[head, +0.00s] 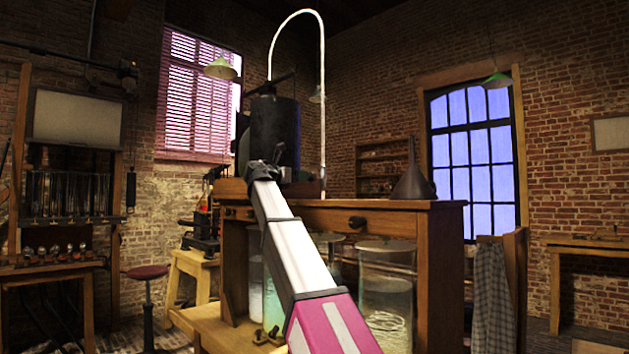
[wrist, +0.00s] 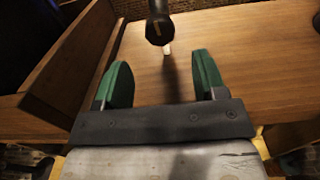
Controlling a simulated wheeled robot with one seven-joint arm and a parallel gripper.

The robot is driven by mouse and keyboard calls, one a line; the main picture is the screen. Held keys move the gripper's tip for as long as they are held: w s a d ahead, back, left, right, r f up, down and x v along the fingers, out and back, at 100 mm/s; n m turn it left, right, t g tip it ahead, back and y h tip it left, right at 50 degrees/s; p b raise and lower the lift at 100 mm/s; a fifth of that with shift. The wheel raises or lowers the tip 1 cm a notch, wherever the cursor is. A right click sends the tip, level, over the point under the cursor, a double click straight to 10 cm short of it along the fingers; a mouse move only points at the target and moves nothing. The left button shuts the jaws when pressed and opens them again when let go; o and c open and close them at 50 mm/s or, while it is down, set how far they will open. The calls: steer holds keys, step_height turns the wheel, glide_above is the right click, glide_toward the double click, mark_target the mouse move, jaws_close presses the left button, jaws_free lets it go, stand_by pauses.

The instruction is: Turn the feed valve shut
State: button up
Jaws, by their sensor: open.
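My gripper (wrist: 162,68) is open, its two green fingers apart with nothing between them, low over a wooden top. A dark round-ended piece with a tan mark (wrist: 158,27), perhaps the feed valve's handle, is just beyond the fingertips in the wrist view. It is not touched by them. A small pale tip (wrist: 167,48) shows beneath it. In the head view, my arm reaches up to the black tank (head: 275,130) on the cabinet, and hides the fingers and any valve there.
The wooden cabinet (head: 440,235) holds glass jars (head: 387,285) below. A dark funnel (head: 413,185) stands on its top at the right. A glass tube (head: 323,110) arches above the tank. A raised wooden edge (wrist: 65,65) lies left of my fingers; bare wood lies right.

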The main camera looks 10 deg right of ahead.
mark_target(310, 178)
steer(key=x, duration=1)
steer(key=c, duration=0.9)
steer(key=shift+m, duration=0.8)
steer(key=o, duration=0.9)
steer(key=shift+a, duration=0.1)
